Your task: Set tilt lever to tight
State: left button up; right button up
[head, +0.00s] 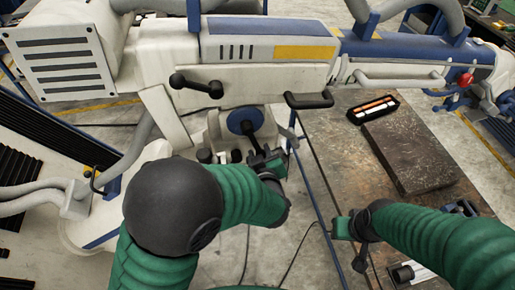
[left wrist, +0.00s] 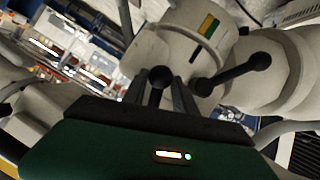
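The microscope arm (head: 240,55) is a large white and blue machine across the head view. A blue round hub (head: 245,120) on its underside carries a short black lever (head: 251,137). My left gripper (head: 262,158) is at the lower end of this lever. In the left wrist view, a black ball knob (left wrist: 158,77) shows between the tips of my left gripper (left wrist: 161,88). The fingers stand apart; contact with the knob is unclear. A second black ball-ended lever (left wrist: 238,73) is to the right. No readable label shows which is the tilt lever. My right gripper (head: 343,228) is over the table's left edge; its finger gap is unclear.
A black bar handle (head: 308,100) and a black two-knob handle (head: 195,86) stick out above my left gripper. A worn table (head: 340,150) at right holds a dark slab (head: 410,150) and a tool tray (head: 373,108). Grey floor lies between the table and the machine.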

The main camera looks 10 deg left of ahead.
pick_arm(q)
jog(key=shift+w+d, duration=0.1)
jog(key=shift+w, duration=0.25)
jog(key=shift+d+r, duration=0.1)
jog(key=shift+r, duration=0.05)
pick_arm(e)
jog(key=shift+w+d+f, duration=0.1)
jog(key=shift+w+d, duration=0.25)
pick_arm(q)
jog(key=shift+s+a+r, duration=0.1)
jog(key=shift+a+r, duration=0.1)
jog(key=shift+a, duration=0.05)
pick_arm(e)
jog(key=shift+s+a, duration=0.2)
jog(key=shift+a, duration=0.05)
